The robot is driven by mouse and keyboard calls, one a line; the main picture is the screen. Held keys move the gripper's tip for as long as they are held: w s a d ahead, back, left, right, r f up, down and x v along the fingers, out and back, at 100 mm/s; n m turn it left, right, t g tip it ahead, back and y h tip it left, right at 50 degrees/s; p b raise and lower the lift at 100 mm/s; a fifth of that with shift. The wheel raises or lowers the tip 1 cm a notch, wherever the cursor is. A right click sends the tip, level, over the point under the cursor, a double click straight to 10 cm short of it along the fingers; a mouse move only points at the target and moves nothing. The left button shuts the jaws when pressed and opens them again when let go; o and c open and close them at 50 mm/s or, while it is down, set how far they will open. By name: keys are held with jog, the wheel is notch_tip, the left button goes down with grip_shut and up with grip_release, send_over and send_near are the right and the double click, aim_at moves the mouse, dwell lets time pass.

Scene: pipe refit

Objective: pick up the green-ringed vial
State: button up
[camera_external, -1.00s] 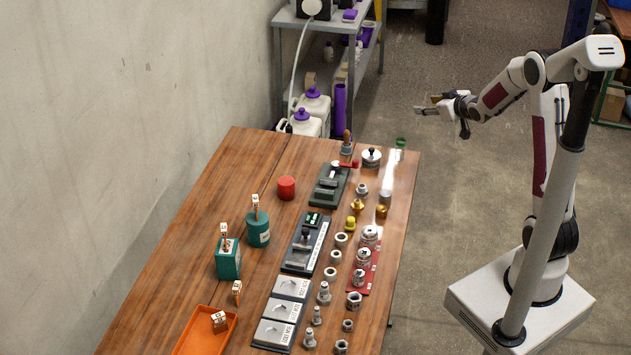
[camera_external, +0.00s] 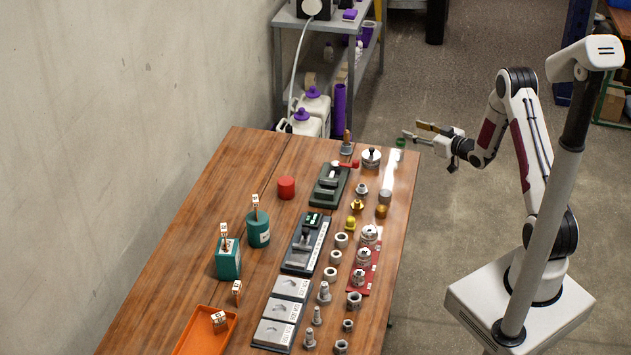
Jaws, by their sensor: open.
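The green-ringed vial (camera_external: 400,143) stands at the far right corner of the wooden table (camera_external: 190,215). Its green ring shows; its lower part is pale and hard to make out against bright glare on the wood. My gripper (camera_external: 411,130) is open and empty, reaching in from the right. Its fingertips appear just above and slightly right of the vial in the picture, with the fingers apart. I cannot tell the exact height or depth gap between fingertips and vial.
Close to the vial are a round metal weight (camera_external: 371,158), a dark green clamp with a red handle (camera_external: 330,184) and small brass parts (camera_external: 381,211). Several nuts and bolts line the right side.

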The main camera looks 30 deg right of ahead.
aim_at(401, 139)
jog(key=shift+t+y, duration=0.5)
jog(key=shift+y, duration=0.2)
jog(key=f, duration=0.2)
jog(key=s+f, duration=0.1)
jog(key=f, duration=0.2)
jog(key=shift+s, duration=0.2)
jog(key=shift+s+f+t, duration=0.3)
jog(key=shift+s+f, duration=0.2)
jog(key=shift+f, duration=0.25)
jog(key=shift+x, duration=1.3)
jog(key=shift+w, duration=0.1)
jog(key=shift+r+x, duration=0.1)
jog(key=shift+x, duration=1.15)
jog(key=shift+r+x, duration=0.15)
jog(key=shift+x, duration=1.1)
jog(key=c, duration=1.2)
